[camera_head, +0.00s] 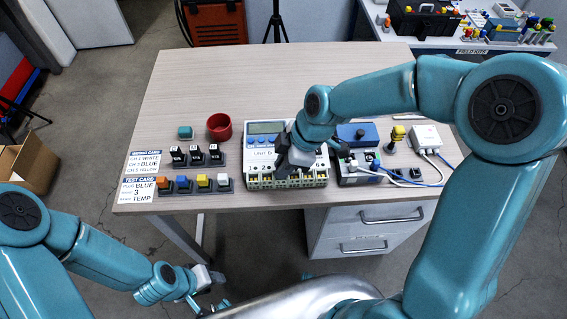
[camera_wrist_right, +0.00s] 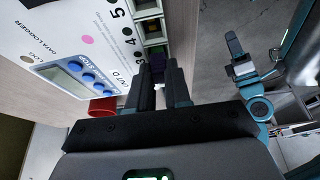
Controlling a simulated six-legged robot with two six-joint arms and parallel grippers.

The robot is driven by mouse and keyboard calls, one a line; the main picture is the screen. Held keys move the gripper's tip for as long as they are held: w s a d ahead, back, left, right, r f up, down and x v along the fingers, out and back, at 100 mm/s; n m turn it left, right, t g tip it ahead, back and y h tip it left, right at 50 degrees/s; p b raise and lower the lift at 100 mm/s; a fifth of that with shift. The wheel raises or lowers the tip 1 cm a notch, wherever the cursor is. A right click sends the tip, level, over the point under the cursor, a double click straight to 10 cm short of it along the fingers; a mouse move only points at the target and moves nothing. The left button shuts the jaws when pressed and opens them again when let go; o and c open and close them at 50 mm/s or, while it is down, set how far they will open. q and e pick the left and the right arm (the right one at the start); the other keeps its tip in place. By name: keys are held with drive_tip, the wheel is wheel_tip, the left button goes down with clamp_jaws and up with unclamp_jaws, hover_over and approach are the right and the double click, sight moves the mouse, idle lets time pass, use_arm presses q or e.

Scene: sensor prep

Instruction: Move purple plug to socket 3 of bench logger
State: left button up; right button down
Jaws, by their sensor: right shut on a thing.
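The bench logger (camera_head: 265,127) is a pale box with a display, blue buttons and a row of green-edged sockets along its front edge. In the right wrist view the logger (camera_wrist_right: 55,40) shows at the left, with socket numbers 4 and 5 readable. My right gripper (camera_head: 285,172) is low over the logger's front row. In the wrist view its dark fingers (camera_wrist_right: 166,72) are shut on a small dark purple piece, the purple plug (camera_wrist_right: 157,58), at the sockets. The fingers hide most of it; seating cannot be told. My left gripper (camera_head: 207,298) hangs off the table's front, jaws unclear.
Left of the logger stand orange, blue, yellow and white plugs (camera_head: 202,183), black-and-white blocks (camera_head: 196,155), a teal block (camera_head: 185,132) and a red cup (camera_head: 219,127). Right of it are a blue device (camera_head: 357,134) and a cabled white box (camera_head: 425,136). The table's back is clear.

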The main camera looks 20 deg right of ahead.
drive_tip(key=shift+f, duration=0.15)
drive_tip(key=c, duration=0.8)
unclamp_jaws()
drive_tip(key=shift+r+p, duration=2.1)
drive_tip(key=shift+r, duration=1.5)
drive_tip(key=shift+s+f, duration=0.1)
